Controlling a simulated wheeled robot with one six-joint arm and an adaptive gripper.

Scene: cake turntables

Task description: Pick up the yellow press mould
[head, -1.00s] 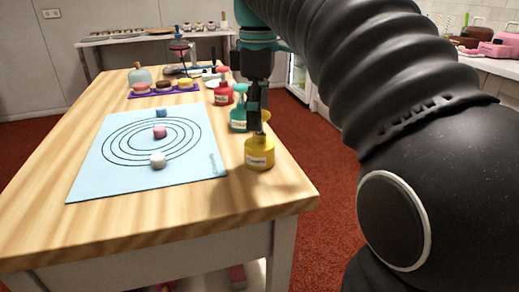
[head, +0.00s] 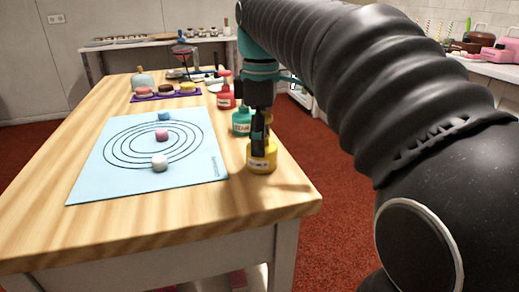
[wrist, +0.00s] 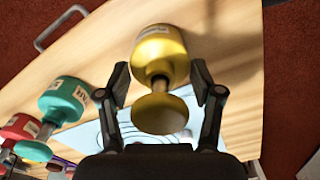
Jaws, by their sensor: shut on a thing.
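The yellow press mould (head: 262,166) stands upright at the near right edge of the wooden table, with a white label on its front. My gripper (head: 259,145) comes down over it from above and is shut on it. The fingers hide its upper part in the head view. In the wrist view the yellow mould (wrist: 162,45) lies between my two fingertips (wrist: 161,75), its round knob towards the camera. No gap between its base and the table can be made out.
A teal mould (head: 242,121) and a red mould (head: 226,95) stand in a row behind the yellow one. A light blue mat (head: 95,177) with rings and small coloured pieces lies to the left. A purple tray (head: 137,98) of cakes is farther back.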

